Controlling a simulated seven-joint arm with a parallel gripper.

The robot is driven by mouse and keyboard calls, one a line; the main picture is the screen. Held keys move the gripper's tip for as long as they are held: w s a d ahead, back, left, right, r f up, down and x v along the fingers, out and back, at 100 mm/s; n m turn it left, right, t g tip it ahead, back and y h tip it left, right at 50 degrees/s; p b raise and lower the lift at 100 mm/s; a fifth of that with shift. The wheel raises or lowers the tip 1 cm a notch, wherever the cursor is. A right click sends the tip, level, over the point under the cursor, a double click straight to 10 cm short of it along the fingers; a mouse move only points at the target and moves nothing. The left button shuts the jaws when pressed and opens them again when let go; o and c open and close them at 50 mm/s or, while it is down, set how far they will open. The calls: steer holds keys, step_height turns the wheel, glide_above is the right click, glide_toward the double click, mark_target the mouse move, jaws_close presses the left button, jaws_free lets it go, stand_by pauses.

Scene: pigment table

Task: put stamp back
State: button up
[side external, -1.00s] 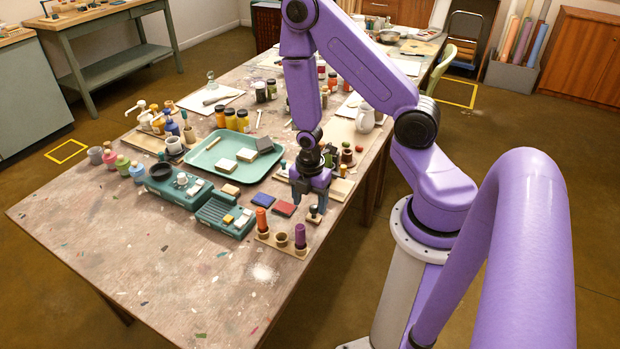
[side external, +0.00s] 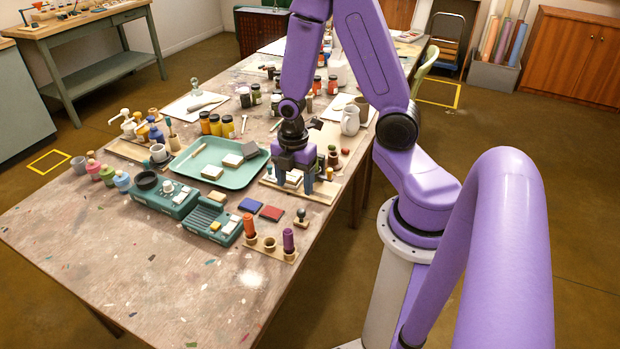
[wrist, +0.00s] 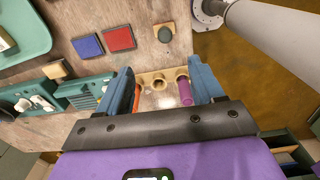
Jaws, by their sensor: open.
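A small stamp (side external: 301,217) with a dark knob stands upright on the bare table, right of the red pad. It also shows at the top of the wrist view (wrist: 165,34). My gripper (side external: 295,184) is open, with nothing visible between its fingers. In the side view it is farther up the table than the stamp, over or beside a wooden tray (side external: 320,194), part of which it hides. In the wrist view my gripper's blue fingers (wrist: 163,90) are spread wide, well apart from the stamp.
A wooden holder (side external: 285,254) carries an orange stick (side external: 249,227) and a purple stick (side external: 288,239), with an open cup between. Blue (side external: 249,205) and red (side external: 271,213) pads lie nearby. A green tray (side external: 247,178) is left of my gripper. The front-left table is mostly clear.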

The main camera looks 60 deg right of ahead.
steer(key=s+a+r+m, duration=0.5)
steer(key=s+a+r, duration=0.7)
steer(key=s+r, duration=0.2)
steer(key=shift+a+r, duration=0.2)
steer(key=shift+r, duration=0.2)
stand_by(0.5)
